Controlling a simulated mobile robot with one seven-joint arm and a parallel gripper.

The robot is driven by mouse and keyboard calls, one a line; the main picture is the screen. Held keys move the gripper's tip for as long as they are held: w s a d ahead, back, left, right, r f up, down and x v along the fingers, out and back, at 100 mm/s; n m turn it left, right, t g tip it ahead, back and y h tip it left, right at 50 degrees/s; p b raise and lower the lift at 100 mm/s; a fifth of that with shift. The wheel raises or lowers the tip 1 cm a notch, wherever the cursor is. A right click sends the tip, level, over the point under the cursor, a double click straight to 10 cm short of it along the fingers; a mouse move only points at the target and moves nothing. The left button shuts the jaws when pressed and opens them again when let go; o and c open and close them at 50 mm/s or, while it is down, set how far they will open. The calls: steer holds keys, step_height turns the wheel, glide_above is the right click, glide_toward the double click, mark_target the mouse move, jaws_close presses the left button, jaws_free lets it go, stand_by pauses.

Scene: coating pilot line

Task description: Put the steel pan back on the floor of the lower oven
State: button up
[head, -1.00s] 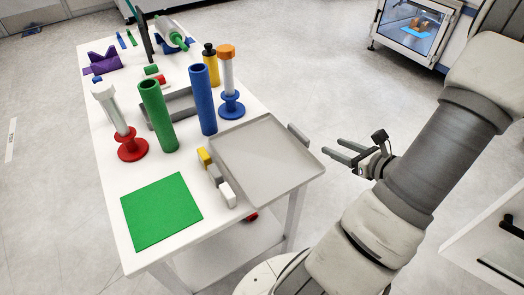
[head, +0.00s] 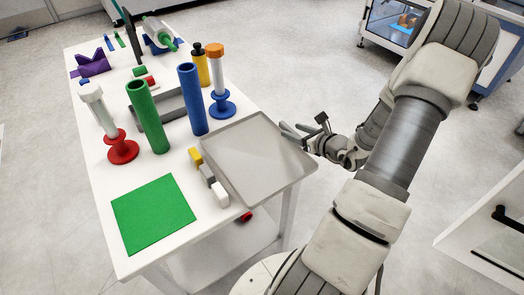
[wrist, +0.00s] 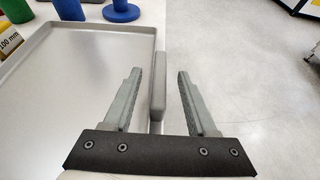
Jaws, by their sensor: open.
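The steel pan (head: 258,160) is a flat grey tray with a low rim, lying on the right end of the white table and reaching its right edge. A grey upright handle stands on its right side. My gripper (head: 292,130) is at that side. In the wrist view my gripper (wrist: 156,85) is open, its fingers on either side of the pan's handle (wrist: 157,88) and apart from it. The pan's rim (wrist: 100,25) shows at the left there. The lower oven cannot be made out for certain.
A white cabinet with a dark handle (head: 490,235) is at the lower right. The floor between is clear.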

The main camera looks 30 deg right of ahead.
steer(key=x, duration=0.2)
steer(key=shift+w+f, duration=0.1)
steer(key=shift+w, duration=0.2)
jaws_close()
stand_by(1.2)
